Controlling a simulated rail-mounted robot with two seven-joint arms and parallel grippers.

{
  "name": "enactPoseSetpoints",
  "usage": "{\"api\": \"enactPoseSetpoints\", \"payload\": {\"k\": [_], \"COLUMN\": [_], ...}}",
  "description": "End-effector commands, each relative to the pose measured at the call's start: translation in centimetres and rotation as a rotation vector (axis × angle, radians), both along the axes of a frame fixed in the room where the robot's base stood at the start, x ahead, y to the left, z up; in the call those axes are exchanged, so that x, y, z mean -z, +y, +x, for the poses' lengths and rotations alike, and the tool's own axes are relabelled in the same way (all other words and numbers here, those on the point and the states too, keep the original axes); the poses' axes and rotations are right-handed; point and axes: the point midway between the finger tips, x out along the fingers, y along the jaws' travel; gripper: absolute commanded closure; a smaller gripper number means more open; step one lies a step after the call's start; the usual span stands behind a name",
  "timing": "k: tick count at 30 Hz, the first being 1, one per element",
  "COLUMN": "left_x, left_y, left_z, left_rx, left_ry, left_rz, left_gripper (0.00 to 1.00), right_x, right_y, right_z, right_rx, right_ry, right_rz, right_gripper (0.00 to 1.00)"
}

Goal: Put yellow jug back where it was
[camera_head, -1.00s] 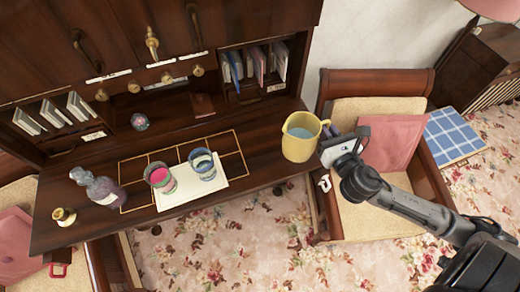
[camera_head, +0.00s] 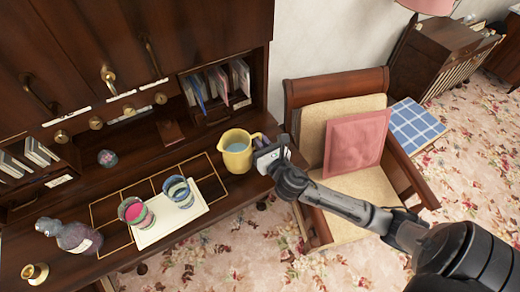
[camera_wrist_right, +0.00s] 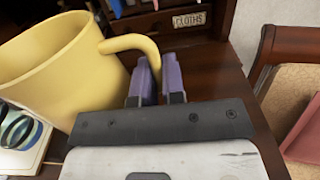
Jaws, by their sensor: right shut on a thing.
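The yellow jug (camera_head: 237,158) stands upright at the right end of the dark wooden desk (camera_head: 225,192), with pale liquid inside. It looks to be on or just above the desk top; I cannot tell which. My right gripper (camera_head: 262,157) is on the jug's right side, shut on its handle. In the right wrist view the purple fingertips (camera_wrist_right: 155,82) are at the handle of the yellow jug (camera_wrist_right: 60,65), whose body fills the left. My left gripper is not in view.
Two painted cups, one with pink (camera_head: 135,212) and one bluish (camera_head: 178,192), stand on a white card (camera_head: 165,225) left of the jug. A chair with a pink cushion (camera_head: 355,142) is at the right.

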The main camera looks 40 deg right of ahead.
Motion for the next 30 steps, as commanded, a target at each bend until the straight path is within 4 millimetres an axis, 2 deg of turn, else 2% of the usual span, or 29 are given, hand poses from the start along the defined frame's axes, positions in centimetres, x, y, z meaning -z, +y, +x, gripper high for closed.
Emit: {"api": "enactPoseSetpoints", "payload": {"k": [5, 14, 27, 28, 30], "left_x": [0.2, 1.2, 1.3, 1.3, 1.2], "left_y": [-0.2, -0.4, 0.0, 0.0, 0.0], "left_z": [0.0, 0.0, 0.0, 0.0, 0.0], "left_rx": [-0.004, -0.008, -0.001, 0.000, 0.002], "left_ry": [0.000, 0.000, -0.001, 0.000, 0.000], "left_rz": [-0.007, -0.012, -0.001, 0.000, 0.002], "left_gripper": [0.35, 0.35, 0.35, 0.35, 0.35], "right_x": [0.5, 3.9, 4.3, 4.4, 4.4], "right_y": [0.1, 0.1, 0.1, 0.1, 0.1], "right_z": [0.1, 0.1, 0.1, 0.1, 0.1], "right_rx": [0.000, 0.001, 0.000, 0.000, 0.000], "right_ry": [-0.002, 0.000, -0.001, 0.001, 0.001], "right_rz": [0.001, 0.002, 0.001, 0.000, 0.000], "right_gripper": [1.00, 1.00, 1.00, 0.88, 0.82]}}
